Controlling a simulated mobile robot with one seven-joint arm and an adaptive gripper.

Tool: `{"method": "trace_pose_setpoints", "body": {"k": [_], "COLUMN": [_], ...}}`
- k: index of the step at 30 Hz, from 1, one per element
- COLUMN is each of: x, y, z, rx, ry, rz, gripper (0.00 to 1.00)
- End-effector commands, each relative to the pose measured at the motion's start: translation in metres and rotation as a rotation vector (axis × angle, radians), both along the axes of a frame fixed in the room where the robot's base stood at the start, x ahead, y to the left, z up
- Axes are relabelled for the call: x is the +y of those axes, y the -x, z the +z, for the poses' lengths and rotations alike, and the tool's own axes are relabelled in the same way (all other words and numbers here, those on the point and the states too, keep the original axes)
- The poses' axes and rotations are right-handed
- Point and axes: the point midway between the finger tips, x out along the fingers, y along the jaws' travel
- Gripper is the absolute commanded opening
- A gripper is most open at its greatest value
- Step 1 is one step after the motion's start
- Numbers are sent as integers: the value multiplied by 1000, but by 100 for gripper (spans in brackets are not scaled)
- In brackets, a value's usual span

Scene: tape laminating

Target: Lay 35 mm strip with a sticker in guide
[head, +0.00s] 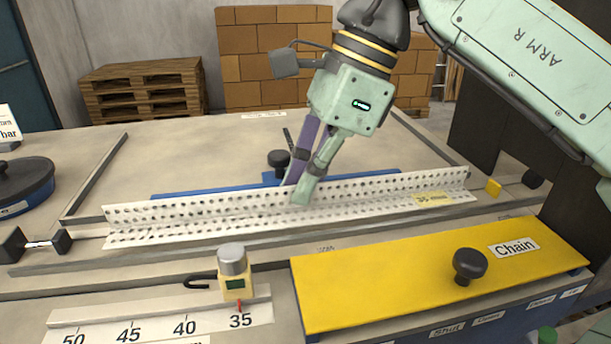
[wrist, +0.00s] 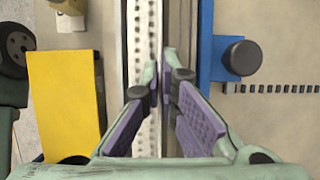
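The strip (head: 180,220) is a long white angle profile with rows of holes, lying lengthwise across the table. A yellow sticker (head: 433,199) reading 35 mm is near its right end. My gripper (head: 295,193) is at the strip's middle, one finger in front of the upright flange and one behind it. In the wrist view my gripper (wrist: 161,75) has its fingertips close together on the strip's edge, with the perforated flange (wrist: 143,40) to the left. A blue guide bar (head: 180,190) with a black knob (head: 280,160) runs behind the strip. Whether the strip touches its seat is unclear.
A yellow Chain cover (head: 400,280) with a black knob lies front right. A scale (head: 150,322) has its yellow slider (head: 235,275) at 35. Black end stops (head: 40,243) and a small yellow block (head: 493,187) flank the strip. The table behind is mostly clear.

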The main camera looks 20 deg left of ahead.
Motion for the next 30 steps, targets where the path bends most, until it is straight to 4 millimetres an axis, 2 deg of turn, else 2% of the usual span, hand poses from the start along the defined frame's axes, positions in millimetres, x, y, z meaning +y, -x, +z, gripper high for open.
{"method": "trace_pose_setpoints", "body": {"k": [19, 30], "x": [0, 0], "y": [0, 1], "z": [-12, -15], "rx": [2, 2], "ry": [2, 7], "rz": [1, 2], "gripper": [0, 25]}}
